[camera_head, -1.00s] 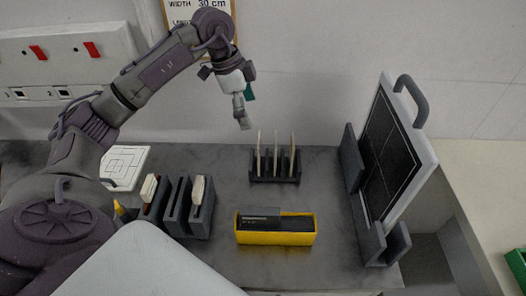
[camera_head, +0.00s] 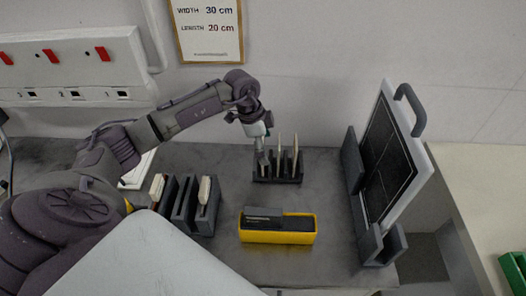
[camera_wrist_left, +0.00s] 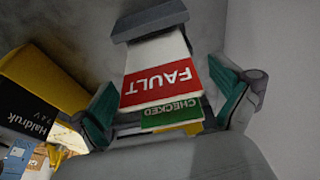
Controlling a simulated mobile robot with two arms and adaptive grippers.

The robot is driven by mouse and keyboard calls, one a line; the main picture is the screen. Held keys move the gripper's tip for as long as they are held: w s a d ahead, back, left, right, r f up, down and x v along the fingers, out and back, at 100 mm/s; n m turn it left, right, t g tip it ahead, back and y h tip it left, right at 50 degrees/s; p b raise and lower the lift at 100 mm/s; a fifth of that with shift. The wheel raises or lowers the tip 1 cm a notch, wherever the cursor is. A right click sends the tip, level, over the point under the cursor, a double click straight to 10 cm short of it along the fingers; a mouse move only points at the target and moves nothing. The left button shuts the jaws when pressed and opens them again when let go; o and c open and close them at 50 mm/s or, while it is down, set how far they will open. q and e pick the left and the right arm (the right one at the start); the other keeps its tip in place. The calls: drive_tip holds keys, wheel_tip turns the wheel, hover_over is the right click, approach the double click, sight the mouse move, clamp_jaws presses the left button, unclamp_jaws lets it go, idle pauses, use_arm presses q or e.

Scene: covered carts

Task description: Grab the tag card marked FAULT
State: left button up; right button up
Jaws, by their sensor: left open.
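The FAULT tag card (camera_wrist_left: 158,65) is white with a red band and white letters in the left wrist view. It stands in a dark rack, whose grey edge (camera_wrist_left: 150,20) shows there. A green-banded CHECKED card (camera_wrist_left: 172,113) shows just beside it. My left gripper (camera_wrist_left: 170,105) is open, its green-padded fingers on either side of the cards, with gaps to both sides. In the head view the left gripper (camera_head: 262,158) is at the left end of the small rack (camera_head: 278,180), covering the leftmost card there. My right gripper is in neither view.
A yellow box with a black block (camera_head: 277,227) sits in front of the rack. Dark holders with pale cards (camera_head: 190,205) stand to the left. A framed dark panel with a handle (camera_head: 388,165) stands to the right. A wall is close behind.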

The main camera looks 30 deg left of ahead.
use_arm(q)
drive_tip(key=shift+f, duration=0.25)
drive_tip(key=c, duration=1.1)
drive_tip(key=shift+r, duration=0.15)
